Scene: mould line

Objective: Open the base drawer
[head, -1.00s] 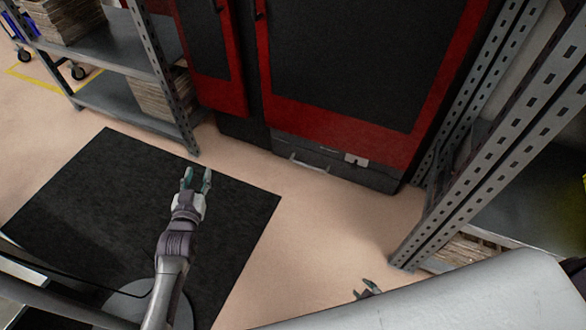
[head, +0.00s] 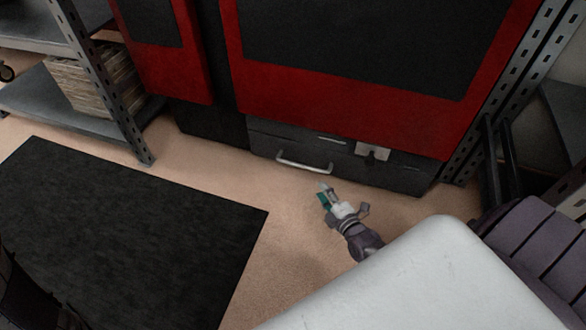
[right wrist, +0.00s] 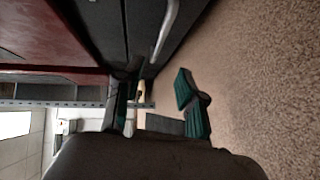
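The base drawer (head: 268,144) is a dark grey front low under the red and black machine, and it looks closed. Its light metal bar handle (head: 304,165) shows in the head view and at the top of the right wrist view (right wrist: 166,30). My right gripper (head: 324,193) is just in front of and below the handle's right end, near the floor, and does not touch it. In the right wrist view its teal-padded fingers (right wrist: 160,98) are apart with nothing between them. My left gripper is not in view.
A metal latch (head: 372,151) sits right of the handle on the machine base. A shelf rack (head: 108,112) stands at the left, and a perforated upright (head: 505,85) at the right. A black mat (head: 120,225) lies on the floor, with bare floor before the drawer.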

